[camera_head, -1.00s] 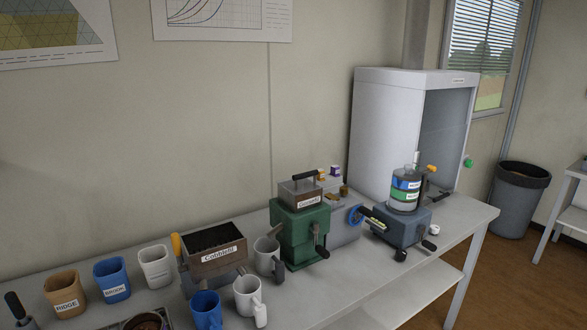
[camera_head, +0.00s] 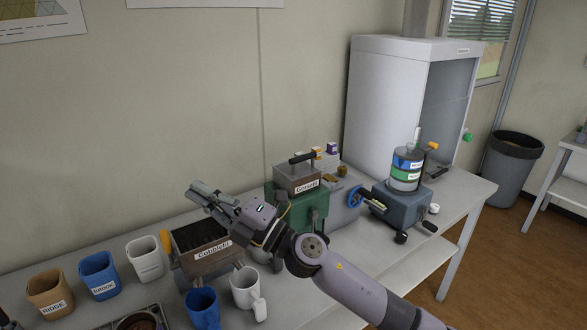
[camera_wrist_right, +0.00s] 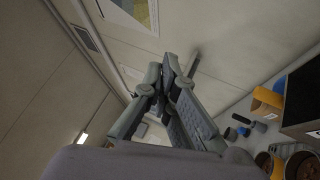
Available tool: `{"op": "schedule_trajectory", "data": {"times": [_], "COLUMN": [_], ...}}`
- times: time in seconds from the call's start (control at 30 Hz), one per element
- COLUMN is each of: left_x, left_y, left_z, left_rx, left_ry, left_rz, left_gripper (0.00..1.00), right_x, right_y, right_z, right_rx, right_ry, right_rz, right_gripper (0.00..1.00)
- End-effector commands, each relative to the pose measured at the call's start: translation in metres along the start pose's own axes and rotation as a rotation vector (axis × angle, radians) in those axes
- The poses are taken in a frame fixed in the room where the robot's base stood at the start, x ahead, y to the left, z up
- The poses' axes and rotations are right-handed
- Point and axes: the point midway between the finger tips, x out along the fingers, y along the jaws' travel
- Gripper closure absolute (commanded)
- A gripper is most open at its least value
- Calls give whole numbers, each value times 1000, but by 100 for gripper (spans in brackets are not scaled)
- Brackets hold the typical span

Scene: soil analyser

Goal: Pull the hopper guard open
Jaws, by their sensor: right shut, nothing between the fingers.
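The green machine (camera_head: 297,210) stands on the bench in the head view. On its top is a brownish, labelled hopper box with a grey upper part (camera_head: 297,177), which I take for the hopper guard. A black bar handle (camera_head: 303,157) lies across its top. My right gripper (camera_head: 196,189) is shut and empty, raised to the left of the machine, above the "Cobblehill" box and apart from the handle. My right arm hides the machine's lower front. The wrist view shows the shut fingers (camera_wrist_right: 170,62) against the wall, with no guard in sight. My left gripper is not in view.
The open Cobblehill soil box (camera_head: 215,260) is below my right gripper. Several cups, including a white mug (camera_head: 247,288) and a blue cup (camera_head: 100,277), stand around it. Right of the machine are a blue-grey device (camera_head: 398,205) with a labelled jar and a white cabinet (camera_head: 385,110).

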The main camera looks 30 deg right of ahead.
Motion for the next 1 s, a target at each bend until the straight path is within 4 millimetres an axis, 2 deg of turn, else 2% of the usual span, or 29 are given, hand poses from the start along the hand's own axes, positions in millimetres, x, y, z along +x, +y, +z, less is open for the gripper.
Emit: {"op": "schedule_trajectory", "data": {"times": [0.03, 0.13, 0.23, 0.37, 0.4, 0.5, 0.6, 0.7, 0.77, 0.87, 1.0], "left_x": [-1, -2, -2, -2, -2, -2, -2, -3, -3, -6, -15], "left_y": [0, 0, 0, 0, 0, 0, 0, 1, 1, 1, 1], "left_z": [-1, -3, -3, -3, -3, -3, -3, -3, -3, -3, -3], "left_rx": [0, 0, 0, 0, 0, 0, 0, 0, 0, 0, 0], "left_ry": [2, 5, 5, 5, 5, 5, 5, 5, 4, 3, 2], "left_rz": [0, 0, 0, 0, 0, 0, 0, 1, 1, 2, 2], "left_gripper": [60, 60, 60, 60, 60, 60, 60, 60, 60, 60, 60], "right_x": [12, 19, 11, -19, -33, -68, -99, -120, -125, -126, -121], "right_y": [9, 2, -10, -14, -9, 11, 34, 49, 52, 47, 27], "right_z": [-7, -10, 14, 84, 109, 165, 204, 224, 230, 233, 238], "right_rx": [-135, -371, -587, -808, -855, -925, -945, -944, -942, -938, -936], "right_ry": [118, 317, 456, 529, 529, 492, 440, 403, 392, 390, 393], "right_rz": [-39, -178, -382, -721, -830, -1074, -1254, -1357, -1387, -1401, -1399], "right_gripper": [100, 100, 100, 100, 100, 100, 100, 100, 100, 100, 100]}}
